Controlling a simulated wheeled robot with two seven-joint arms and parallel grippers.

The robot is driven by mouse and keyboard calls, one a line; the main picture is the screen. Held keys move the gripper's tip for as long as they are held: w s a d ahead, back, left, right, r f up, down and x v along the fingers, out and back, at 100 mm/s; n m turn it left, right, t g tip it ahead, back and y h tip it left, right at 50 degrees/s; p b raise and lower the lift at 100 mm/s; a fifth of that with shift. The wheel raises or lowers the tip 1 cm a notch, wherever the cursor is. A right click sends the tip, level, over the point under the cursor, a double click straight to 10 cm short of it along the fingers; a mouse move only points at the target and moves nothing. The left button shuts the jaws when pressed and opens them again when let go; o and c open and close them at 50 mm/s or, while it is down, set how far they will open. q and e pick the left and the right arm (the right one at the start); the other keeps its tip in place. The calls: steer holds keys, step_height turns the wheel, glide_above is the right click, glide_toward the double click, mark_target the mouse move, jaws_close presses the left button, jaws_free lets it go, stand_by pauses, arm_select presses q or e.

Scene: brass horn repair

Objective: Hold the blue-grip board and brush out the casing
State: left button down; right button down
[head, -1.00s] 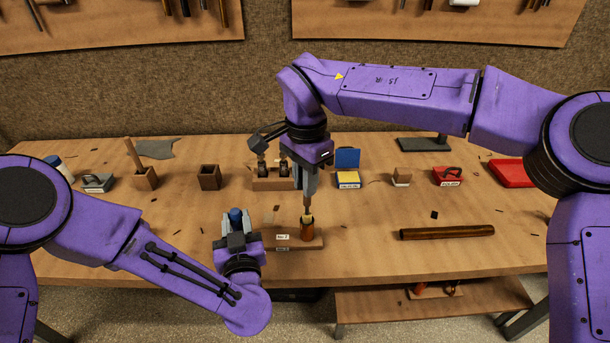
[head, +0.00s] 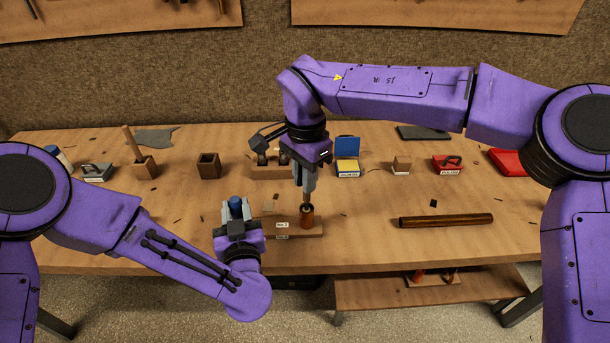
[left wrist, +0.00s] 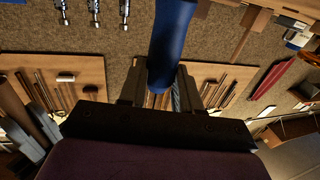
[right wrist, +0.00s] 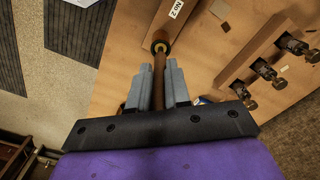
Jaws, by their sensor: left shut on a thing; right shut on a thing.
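The board (head: 268,232) lies near the table's front edge, with a white "No. 2" label. The copper-coloured casing (head: 307,218) stands upright at its right end. My left gripper (head: 236,208) is shut on the blue grip (head: 235,203) at the board's left side; the grip also shows large in the left wrist view (left wrist: 172,45). My right gripper (head: 308,190) is above the casing, shut on the brown rod of the brush (right wrist: 158,75). In the right wrist view the rod runs into the casing's mouth (right wrist: 160,42); the brush head is hidden inside.
A dark brown tube (head: 445,220) lies to the right. Behind stand a wooden stand with several parts (head: 270,168), an open blue box with a yellow pad (head: 347,166), a small wooden block (head: 401,166) and a red-handled item (head: 447,164). A square wooden cup (head: 209,166) stands at left.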

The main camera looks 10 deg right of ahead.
steer(key=shift+r, duration=2.5)
steer(key=shift+r, duration=2.5)
arm_select(q)
steer(key=c, duration=0.7)
jaws_free()
steer(key=shift+s, duration=0.1)
